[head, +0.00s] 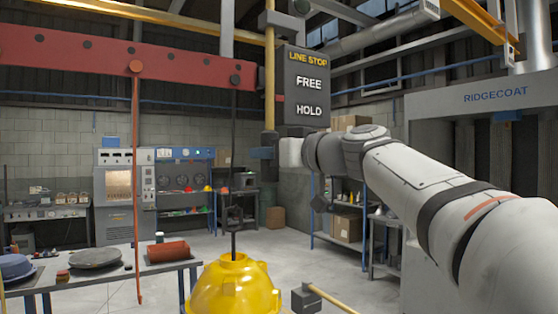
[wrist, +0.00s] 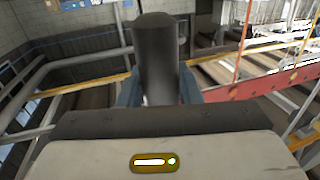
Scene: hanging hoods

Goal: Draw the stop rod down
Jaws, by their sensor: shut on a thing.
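The stop rod (head: 269,85) is a yellow upright rod left of the dark LINE STOP sign (head: 308,85), which reads FREE above HOLD. A small red mark shows at the sign's left edge, between the two words' heights. The rod's dark lower grip (head: 269,138) is at my gripper (head: 264,153). In the wrist view, the dark round grip (wrist: 155,55) stands between the blue fingers of my gripper (wrist: 158,92), which is shut on it. The fingers partly hide the grip's lower end.
A red beam (head: 60,55) runs across the upper left, with a thin red rod (head: 136,190) hanging from it. A yellow hood (head: 232,290) hangs on a dark rod below my gripper. A table (head: 100,285) stands lower left. A grey RIDGECOAT cabinet (head: 490,125) stands right.

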